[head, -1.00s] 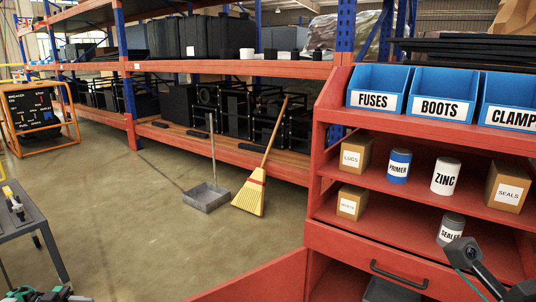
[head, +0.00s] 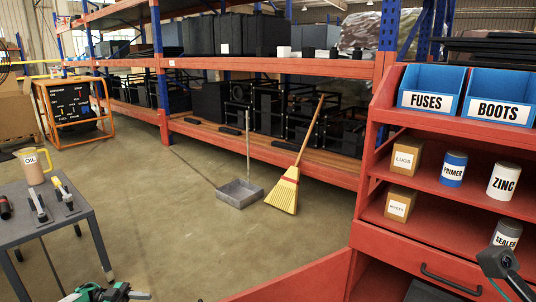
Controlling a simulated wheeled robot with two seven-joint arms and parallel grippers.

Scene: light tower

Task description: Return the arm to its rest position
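A dark jointed part with a thin teal cable comes in at the lower right of the head view and looks like my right arm. Its end, which seems to be my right gripper (head: 497,262), is in front of the red cabinet (head: 392,243), just below the sealer can (head: 507,233). Its fingers cannot be made out, so I cannot tell whether it is open or shut, and I see nothing held.
The cabinet's open red door (head: 300,282) juts toward me. A grey table (head: 60,222) with an oil jug (head: 33,167) and tools stands left. A broom (head: 285,190) and dustpan (head: 239,193) stand by the rack. Middle floor is clear.

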